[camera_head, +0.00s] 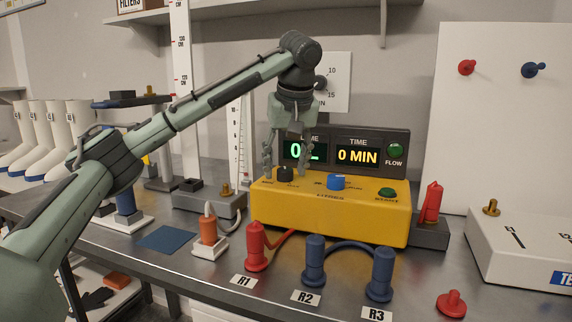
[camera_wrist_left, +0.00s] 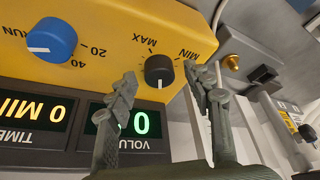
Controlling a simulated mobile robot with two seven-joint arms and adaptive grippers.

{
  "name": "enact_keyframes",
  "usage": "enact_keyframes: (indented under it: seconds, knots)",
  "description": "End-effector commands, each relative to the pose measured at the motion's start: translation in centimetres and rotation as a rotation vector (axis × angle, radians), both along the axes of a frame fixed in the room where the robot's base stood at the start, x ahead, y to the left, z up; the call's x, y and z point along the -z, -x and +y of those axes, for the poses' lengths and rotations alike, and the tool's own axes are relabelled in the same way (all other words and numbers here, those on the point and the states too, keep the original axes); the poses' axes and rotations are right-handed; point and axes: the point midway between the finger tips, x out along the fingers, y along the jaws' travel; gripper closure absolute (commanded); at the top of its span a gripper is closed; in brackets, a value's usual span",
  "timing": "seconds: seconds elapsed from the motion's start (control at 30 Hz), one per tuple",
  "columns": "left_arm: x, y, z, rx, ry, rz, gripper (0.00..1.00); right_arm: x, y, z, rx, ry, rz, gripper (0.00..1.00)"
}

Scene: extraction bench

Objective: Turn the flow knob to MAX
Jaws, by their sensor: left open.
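The black flow knob (camera_head: 283,174) sits on the left part of the yellow control box (camera_head: 340,222). In the left wrist view the knob (camera_wrist_left: 159,69) has MAX and MIN printed beside it. Its white mark points down in that picture, away from both words. My left gripper (camera_head: 285,170) is open above the knob, pointing down. In the left wrist view its two fingertips (camera_wrist_left: 161,82) show on either side of the knob, with gaps; I cannot tell their exact height. My right gripper is not in view.
A blue knob (camera_head: 336,182) and a green button (camera_head: 388,194) are on the same box. A display (camera_head: 357,155) reading 0 MIN stands behind. Red and blue pegs (camera_head: 314,262) with hoses stand in front. A grey block with a brass fitting (camera_head: 211,200) is left of the box.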

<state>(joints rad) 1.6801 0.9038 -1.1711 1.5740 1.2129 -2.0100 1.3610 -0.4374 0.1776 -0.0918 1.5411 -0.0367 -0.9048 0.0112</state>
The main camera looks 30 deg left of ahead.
Motion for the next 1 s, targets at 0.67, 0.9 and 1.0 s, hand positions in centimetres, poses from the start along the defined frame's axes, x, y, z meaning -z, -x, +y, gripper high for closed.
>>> enact_keyframes:
  seconds: [0.67, 0.9, 1.0]
  knots:
    - [0.00, 0.04, 0.03, 0.019, 0.000, 0.001, 0.99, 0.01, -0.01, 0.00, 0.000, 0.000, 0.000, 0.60]
    - [0.07, 0.10, 0.08, 0.126, 0.000, 0.001, 0.99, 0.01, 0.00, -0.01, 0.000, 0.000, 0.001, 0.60]
    - [0.10, 0.14, 0.13, 0.200, 0.000, 0.001, 0.99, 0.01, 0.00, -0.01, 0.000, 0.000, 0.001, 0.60]
